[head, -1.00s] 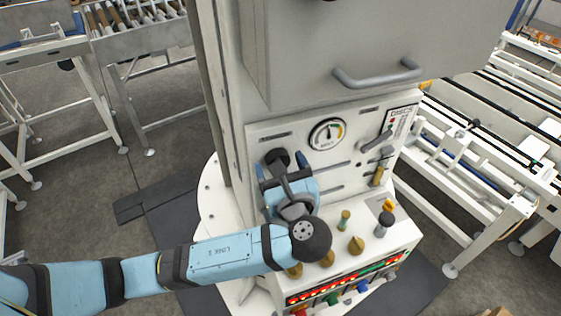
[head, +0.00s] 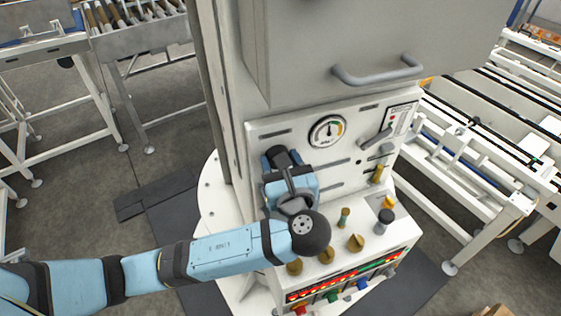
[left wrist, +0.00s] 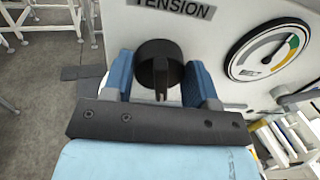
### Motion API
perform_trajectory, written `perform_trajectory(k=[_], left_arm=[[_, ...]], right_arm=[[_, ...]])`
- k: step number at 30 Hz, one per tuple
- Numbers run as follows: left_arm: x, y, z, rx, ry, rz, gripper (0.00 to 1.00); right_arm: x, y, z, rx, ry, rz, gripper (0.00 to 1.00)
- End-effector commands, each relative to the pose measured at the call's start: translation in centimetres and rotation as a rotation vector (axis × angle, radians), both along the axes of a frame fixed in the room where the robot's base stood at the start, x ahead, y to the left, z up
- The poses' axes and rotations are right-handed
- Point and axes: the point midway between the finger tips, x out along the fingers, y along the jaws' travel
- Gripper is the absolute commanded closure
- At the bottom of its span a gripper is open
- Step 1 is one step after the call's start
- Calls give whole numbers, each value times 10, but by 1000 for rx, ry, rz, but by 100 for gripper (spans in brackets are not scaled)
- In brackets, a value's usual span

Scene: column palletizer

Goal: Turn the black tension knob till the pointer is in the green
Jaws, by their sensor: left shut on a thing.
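The black tension knob (left wrist: 158,66) sits on the white panel below the TENSION label (left wrist: 174,7). In the left wrist view the blue fingers of my left gripper (left wrist: 158,84) stand on both sides of it, and the gripper is shut on it. In the head view my left gripper (head: 276,164) covers most of the knob. The round gauge (head: 327,131) is right of the knob and also shows in the left wrist view (left wrist: 268,50). It has green and yellow bands. Its pointer stands roughly upright in the head view; its exact place against the green is too small to tell.
A grey lever (head: 376,138) and a brass handle (head: 378,173) are right on the panel. Brass knobs (head: 356,242) and a row of lit buttons (head: 345,281) are below. A grey cabinet handle (head: 378,72) juts out above. Conveyors (head: 500,165) stand on the right.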

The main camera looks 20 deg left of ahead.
Motion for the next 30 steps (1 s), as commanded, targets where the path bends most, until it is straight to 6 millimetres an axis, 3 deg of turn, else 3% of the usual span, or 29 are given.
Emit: perform_trajectory(k=[15,30], left_arm=[[1,-2,0,258,207,-3,71],[1,-2,0,339,271,-2,71]], right_arm=[[-2,-2,-4,-3,9,-1,100],[-2,-2,-3,-2,6,-1,100]])
